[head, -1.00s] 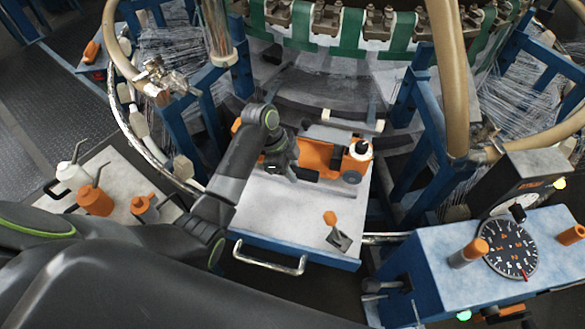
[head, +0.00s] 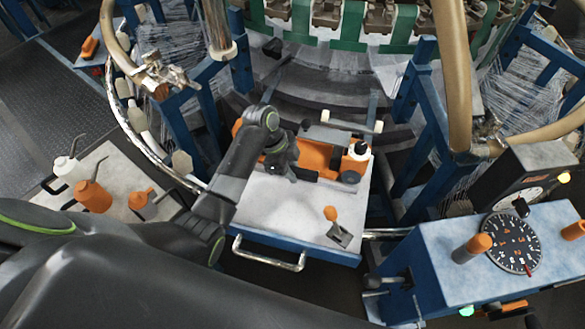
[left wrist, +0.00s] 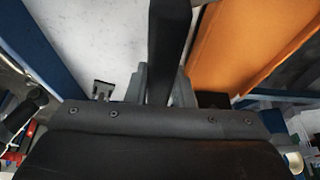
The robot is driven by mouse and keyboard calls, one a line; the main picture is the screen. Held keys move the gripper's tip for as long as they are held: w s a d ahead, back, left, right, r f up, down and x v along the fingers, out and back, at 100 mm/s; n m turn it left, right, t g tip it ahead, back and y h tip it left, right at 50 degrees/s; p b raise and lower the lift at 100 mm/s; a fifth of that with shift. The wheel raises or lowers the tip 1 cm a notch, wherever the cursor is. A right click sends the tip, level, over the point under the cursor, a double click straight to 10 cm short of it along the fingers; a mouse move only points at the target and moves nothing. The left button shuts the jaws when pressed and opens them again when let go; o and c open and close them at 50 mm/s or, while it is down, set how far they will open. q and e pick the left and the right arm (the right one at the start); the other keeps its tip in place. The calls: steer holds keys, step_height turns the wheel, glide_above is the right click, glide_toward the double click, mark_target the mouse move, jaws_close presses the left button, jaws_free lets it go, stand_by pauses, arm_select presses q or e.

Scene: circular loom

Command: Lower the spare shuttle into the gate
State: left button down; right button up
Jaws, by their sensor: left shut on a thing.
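The spare shuttle (head: 318,158) is a long orange body with a dark wheel and a white bobbin at its right end. It lies along the far part of a grey tray table (head: 270,212) in the head view. My left gripper (head: 290,174) is at its near side, left of its middle. In the left wrist view, my left gripper (left wrist: 158,92) is shut on a black bar (left wrist: 170,45), with an orange face (left wrist: 240,40) close on the right. The bar seems to be the shuttle's handle. I cannot clearly pick out the gate. My right gripper is not in view.
A blue console (head: 432,245) with a dial (head: 511,243) is at right. Blue posts and taut threads flank the tray. Oil cans (head: 93,196) stand on a side table at left. The tray's front middle is bare.

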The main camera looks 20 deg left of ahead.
arm_select(q)
steer(key=shift+w+f+b, duration=0.1)
steer(key=shift+f+b, duration=0.3)
steer(key=shift+f, duration=0.3)
stand_by(0.6)
steer(key=shift+p, duration=0.3)
steer(key=shift+f, duration=0.1)
steer(key=c, duration=1.2)
jaws_free()
steer(key=shift+o, duration=0.2)
steer(key=p+v, duration=0.1)
steer(key=v, duration=1.6)
steer(key=shift+r, duration=0.25)
